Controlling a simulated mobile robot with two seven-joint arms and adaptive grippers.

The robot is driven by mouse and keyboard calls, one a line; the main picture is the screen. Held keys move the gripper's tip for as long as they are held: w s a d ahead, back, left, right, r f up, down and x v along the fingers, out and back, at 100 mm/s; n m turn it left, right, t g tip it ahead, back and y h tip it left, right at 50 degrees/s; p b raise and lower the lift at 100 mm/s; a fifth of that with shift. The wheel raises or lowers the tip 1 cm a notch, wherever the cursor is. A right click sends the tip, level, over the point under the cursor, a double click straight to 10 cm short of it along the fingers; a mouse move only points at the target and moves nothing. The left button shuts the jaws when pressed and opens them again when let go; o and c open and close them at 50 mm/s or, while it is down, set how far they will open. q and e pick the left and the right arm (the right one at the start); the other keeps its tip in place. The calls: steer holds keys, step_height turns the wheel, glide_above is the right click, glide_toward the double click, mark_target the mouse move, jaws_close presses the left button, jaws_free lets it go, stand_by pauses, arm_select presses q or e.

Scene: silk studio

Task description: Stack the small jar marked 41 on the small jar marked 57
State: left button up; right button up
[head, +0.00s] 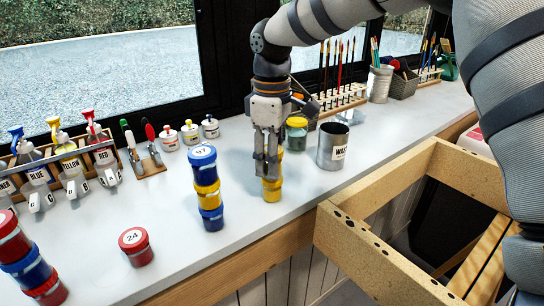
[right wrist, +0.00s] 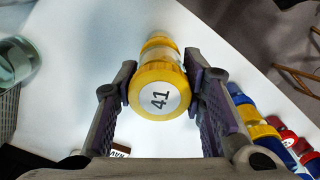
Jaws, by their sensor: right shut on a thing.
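The yellow-lidded jar marked 41 (right wrist: 160,98) is between the two fingers of my right gripper (right wrist: 161,95), which is shut on it. In the head view my right gripper (head: 268,165) points down over a yellow jar (head: 272,190) standing on the counter. Fingers hide most of jar 41 there. In the wrist view another yellow jar shows beyond jar 41; I cannot tell whether they touch. A blue-lidded jar whose label looks like 57 (head: 203,155) tops a blue, yellow and blue stack, left of the gripper. My left gripper is not in view.
A red jar marked 24 (head: 136,246) and a red and blue stack (head: 28,262) stand at left. A wooden frame (head: 375,245) is in front.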

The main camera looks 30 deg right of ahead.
steer(key=shift+f, duration=0.6)
steer(key=o, duration=1.2)
steer(key=shift+o, duration=0.2)
steer(key=shift+r, duration=0.1)
